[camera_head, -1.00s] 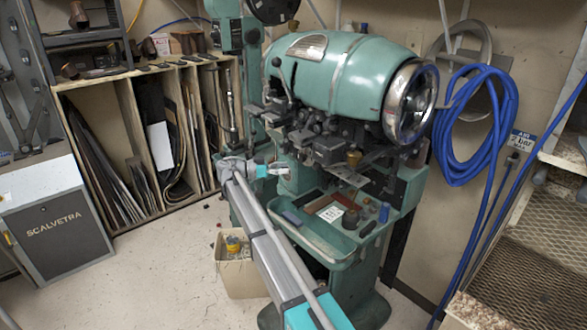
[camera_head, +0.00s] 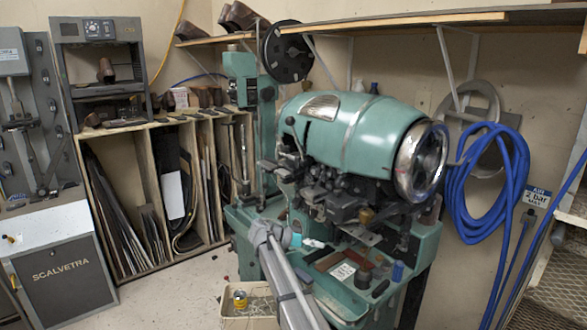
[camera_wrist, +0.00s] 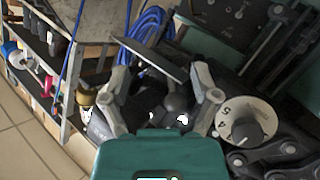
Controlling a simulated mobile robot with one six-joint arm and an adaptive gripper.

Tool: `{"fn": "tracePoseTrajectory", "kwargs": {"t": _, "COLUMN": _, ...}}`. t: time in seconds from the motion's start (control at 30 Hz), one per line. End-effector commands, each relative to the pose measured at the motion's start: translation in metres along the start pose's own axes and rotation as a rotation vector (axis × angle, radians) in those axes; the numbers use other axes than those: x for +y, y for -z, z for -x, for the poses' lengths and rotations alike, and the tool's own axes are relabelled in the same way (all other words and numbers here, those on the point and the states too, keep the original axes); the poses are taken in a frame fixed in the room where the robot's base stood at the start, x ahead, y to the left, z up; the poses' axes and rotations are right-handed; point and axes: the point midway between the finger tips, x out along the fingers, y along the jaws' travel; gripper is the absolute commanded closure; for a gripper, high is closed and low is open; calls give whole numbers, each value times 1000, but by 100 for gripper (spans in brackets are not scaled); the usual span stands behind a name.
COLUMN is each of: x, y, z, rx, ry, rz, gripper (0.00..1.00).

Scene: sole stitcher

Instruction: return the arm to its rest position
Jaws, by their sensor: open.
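My arm reaches up from the bottom of the head view. My gripper (camera_head: 318,244) is a small light shape with a teal band behind it, at the left edge of the green stitching machine's tray. In the wrist view its two grey fingers (camera_wrist: 163,95) stand well apart. No held object shows between them; dark machine parts lie beyond. The green stitching machine (camera_head: 350,135) stands just past the gripper, its barrel-shaped head above and to the right. I cannot tell whether the gripper touches anything.
A numbered dial (camera_wrist: 245,122) is close right of the fingers. The tray holds a red-brown box (camera_head: 328,261) and small parts. A bin (camera_head: 248,312) stands on the floor. A blue hose (camera_head: 487,185) hangs right. Wooden racks (camera_head: 150,190) and a grey cabinet (camera_head: 66,270) stand left.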

Motion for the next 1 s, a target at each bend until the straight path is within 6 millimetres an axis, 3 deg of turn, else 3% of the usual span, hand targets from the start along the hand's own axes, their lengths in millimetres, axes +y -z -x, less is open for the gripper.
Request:
{"fn": "tracePoseTrajectory", "kwargs": {"t": 0.03, "x": 18, "y": -12, "z": -20, "rx": -53, "ry": 22, "rz": 60, "gripper": 22}}
{"fn": "tracePoseTrajectory", "kwargs": {"t": 0.1, "x": 31, "y": -28, "z": -40, "rx": -129, "ry": 62, "rz": 150, "gripper": 22}}
{"fn": "tracePoseTrajectory", "kwargs": {"t": 0.4, "x": 89, "y": -99, "z": -101, "rx": -416, "ry": 315, "rz": 484, "gripper": 22}}
{"fn": "tracePoseTrajectory", "kwargs": {"t": 0.67, "x": 144, "y": -157, "z": -122, "rx": -599, "ry": 620, "rz": 698, "gripper": 22}}
{"fn": "tracePoseTrajectory", "kwargs": {"t": 0.8, "x": 174, "y": -183, "z": -121, "rx": -662, "ry": 810, "rz": 778, "gripper": 22}}
{"fn": "tracePoseTrajectory", "kwargs": {"t": 1.0, "x": 205, "y": -207, "z": -114, "rx": -698, "ry": 1040, "rz": 836, "gripper": 22}}
